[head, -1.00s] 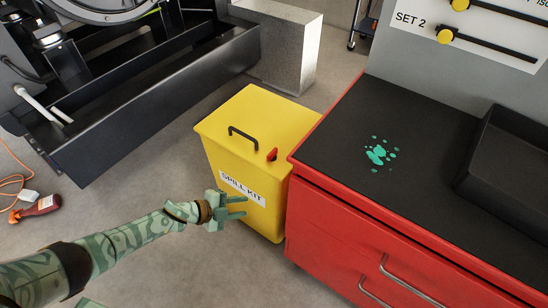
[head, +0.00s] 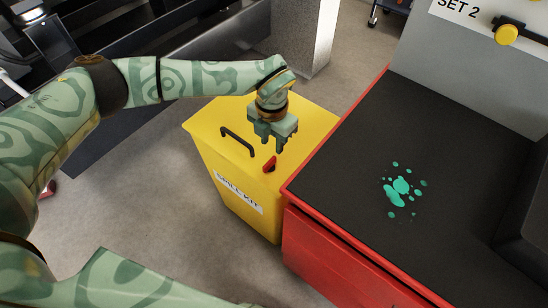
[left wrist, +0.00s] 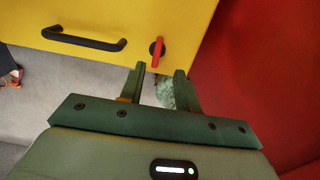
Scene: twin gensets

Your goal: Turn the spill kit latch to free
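The yellow spill kit bin (head: 228,200) stands on the floor beside the red cabinet, with a black handle (head: 237,140) on its lid. Its small red latch (head: 269,164) sits near the lid's front right edge. In the left wrist view the red latch (left wrist: 157,52) lies upright in the picture on a dark round base, just beyond the fingertips. My left gripper (head: 272,147) points down above the lid, close to the latch. In the left wrist view its fingers (left wrist: 158,72) are apart, with nothing gripped between them. My right gripper is not in view.
The red cabinet (head: 345,262) with a black top and a green splash (head: 401,186) stands close against the bin's right side. The grey panel (head: 470,80) rises behind it. Grey floor (head: 150,220) is open in front and left of the bin.

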